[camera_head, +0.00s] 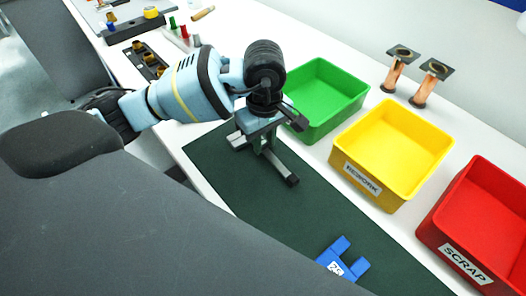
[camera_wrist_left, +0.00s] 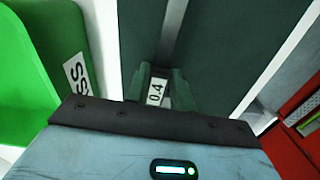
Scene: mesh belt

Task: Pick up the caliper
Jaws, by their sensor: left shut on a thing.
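My left gripper (camera_head: 264,147) is low over the dark green mat and points down. It is shut on the caliper. In the head view, a grey bar of the caliper (camera_head: 280,167) with a dark end sticks out below the fingers toward the lower right. In the left wrist view, the left gripper (camera_wrist_left: 158,88) has its fingertips on both sides of the caliper's small display (camera_wrist_left: 157,92), which reads 0.4. A grey strip runs away from it. Part of the caliper is hidden by the gripper. I cannot tell whether it touches the mat. My right gripper is not in view.
The green bin (camera_head: 350,98) is close right of my left gripper. The yellow REWORK bin (camera_head: 433,157) and red SCRAP bin (camera_head: 462,232) follow. A blue gauge (camera_head: 343,259) lies on the mat (camera_head: 232,184). Two copper-coloured posts (camera_head: 391,76) stand behind. Mid-mat is clear.

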